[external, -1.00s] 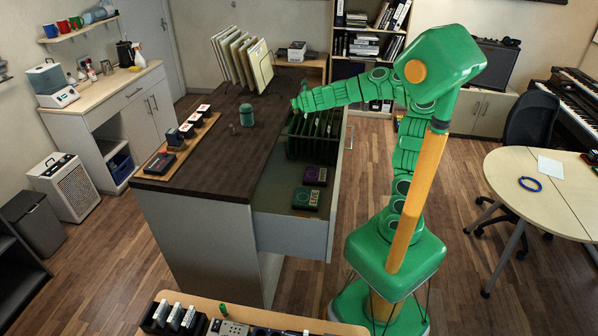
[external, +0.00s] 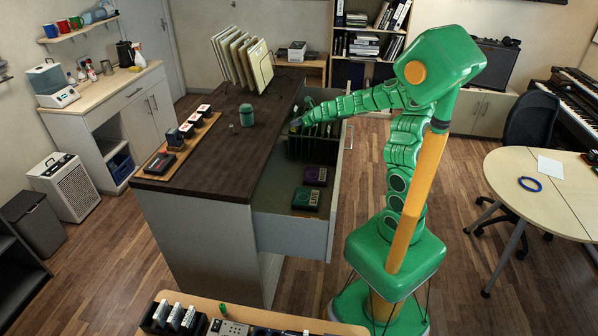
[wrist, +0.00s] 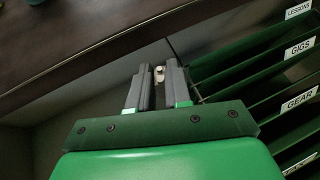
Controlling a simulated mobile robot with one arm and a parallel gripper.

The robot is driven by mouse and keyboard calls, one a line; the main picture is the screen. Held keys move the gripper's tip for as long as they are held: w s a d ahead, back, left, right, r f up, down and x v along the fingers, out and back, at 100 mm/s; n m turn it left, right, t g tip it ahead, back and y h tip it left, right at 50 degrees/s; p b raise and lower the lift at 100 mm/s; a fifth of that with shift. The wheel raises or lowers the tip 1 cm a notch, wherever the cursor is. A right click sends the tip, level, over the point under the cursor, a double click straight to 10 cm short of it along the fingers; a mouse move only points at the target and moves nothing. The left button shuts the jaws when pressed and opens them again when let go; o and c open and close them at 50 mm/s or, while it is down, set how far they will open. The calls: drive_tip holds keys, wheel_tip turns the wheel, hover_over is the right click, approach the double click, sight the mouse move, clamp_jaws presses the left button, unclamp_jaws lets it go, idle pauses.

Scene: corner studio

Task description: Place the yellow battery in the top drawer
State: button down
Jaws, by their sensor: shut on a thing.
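The top drawer (external: 290,234) of the dark-topped cabinet is pulled open. My gripper (external: 295,124) is low over the drawer's far part, beside the cabinet top. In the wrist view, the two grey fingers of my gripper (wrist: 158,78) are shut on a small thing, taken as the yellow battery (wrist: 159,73). Only its pale, metallic-looking end shows between the fingertips; the fingers hide most of it, and its yellow colour is not clear. The bare drawer floor (wrist: 70,125) lies to the left of the fingers. I cannot tell whether the battery touches the drawer.
Green dividers (wrist: 240,60) with white labels stand close to the right of my fingers. A purple box (external: 315,175) and a green box (external: 306,198) lie in the drawer's near part. A green jar (external: 246,115) stands on the cabinet top (external: 215,160).

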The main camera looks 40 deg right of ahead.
drive_tip(key=s+a+f+n+g+y, duration=0.35)
drive_tip(key=s+a+f, duration=0.2)
drive_tip(key=a, duration=0.35)
drive_tip(key=s+a+f+n+g+y, duration=0.2)
drive_tip(key=s+a+f+n, duration=0.3)
drive_tip(key=a, duration=0.4)
drive_tip(key=s+a+f+n+g+y, duration=0.1)
drive_tip(key=s+a+f+n+g, duration=0.15)
drive_tip(key=s+a, duration=0.6)
drive_tip(key=s+a+f+n+g, duration=0.1)
drive_tip(key=s+a+f+g, duration=0.15)
drive_tip(key=s+a, duration=0.6)
drive_tip(key=shift+s+d+f, duration=0.35)
drive_tip(key=shift+s+f, duration=0.1)
drive_tip(key=shift+f, duration=1.1)
drive_tip(key=shift+s+d+f, duration=0.4)
drive_tip(key=shift+s+f, duration=0.05)
drive_tip(key=shift+f, duration=1.15)
drive_tip(key=shift+s+d+f, duration=0.35)
drive_tip(key=shift+s+f, duration=0.1)
drive_tip(key=shift+f, duration=1.1)
drive_tip(key=c, duration=1.1)
unclamp_jaws()
drive_tip(key=shift+f, duration=0.1)
